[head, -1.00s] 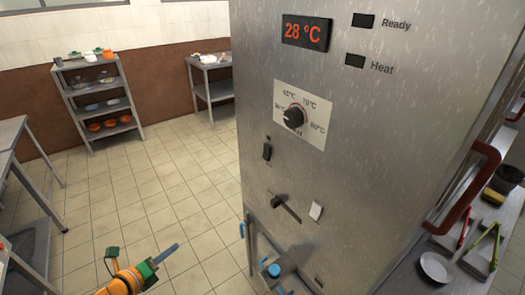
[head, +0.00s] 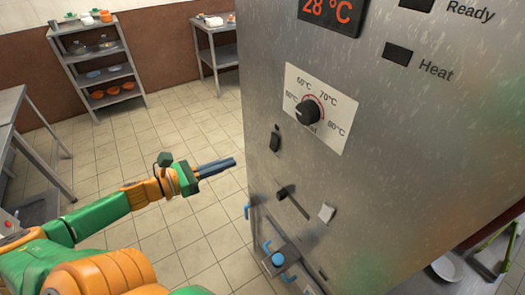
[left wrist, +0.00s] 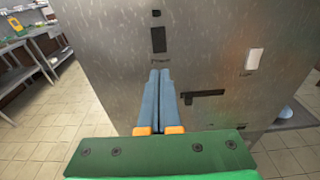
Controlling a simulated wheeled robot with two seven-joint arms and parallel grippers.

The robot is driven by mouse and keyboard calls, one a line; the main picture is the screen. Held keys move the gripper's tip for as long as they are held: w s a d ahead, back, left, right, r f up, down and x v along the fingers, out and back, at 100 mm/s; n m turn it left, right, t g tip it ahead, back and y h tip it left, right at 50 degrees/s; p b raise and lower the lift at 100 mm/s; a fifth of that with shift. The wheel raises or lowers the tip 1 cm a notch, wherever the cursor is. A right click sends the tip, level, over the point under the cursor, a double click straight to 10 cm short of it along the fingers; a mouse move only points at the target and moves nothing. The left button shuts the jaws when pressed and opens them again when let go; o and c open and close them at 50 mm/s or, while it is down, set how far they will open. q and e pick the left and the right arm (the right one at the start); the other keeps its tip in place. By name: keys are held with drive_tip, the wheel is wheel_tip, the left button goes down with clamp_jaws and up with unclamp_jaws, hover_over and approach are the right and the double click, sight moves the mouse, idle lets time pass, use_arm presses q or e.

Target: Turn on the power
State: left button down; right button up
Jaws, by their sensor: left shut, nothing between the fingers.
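The tall steel machine (head: 390,150) fills the right of the head view. Its black power switch (head: 275,141) is near the panel's left edge. In the left wrist view the power switch (left wrist: 158,40) is just beyond my fingertips, with a "Power" label partly readable below it. My left gripper (head: 233,162) is shut and empty, pointing at the panel, left of and slightly below the switch in the head view. It appears apart from the panel. The red display (head: 331,12) reads 28 °C. The Ready lamp (head: 416,4) and Heat lamp (head: 397,53) look dark. My right gripper is out of view.
Above and right of the power switch is a temperature dial (head: 308,112). Below are a black lever (head: 292,200), a white switch (head: 326,213) and blue-handled taps (head: 277,258). Shelves (head: 100,65) stand at the back left. Tiled floor (head: 200,225) lies open left of the machine.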

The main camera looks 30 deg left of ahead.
use_arm(q)
drive_tip(key=b, duration=0.3)
approach(272, 148)
drive_tip(key=x, duration=0.5)
drive_tip(key=shift+w+f, duration=0.1)
drive_tip(key=shift+x, duration=0.85)
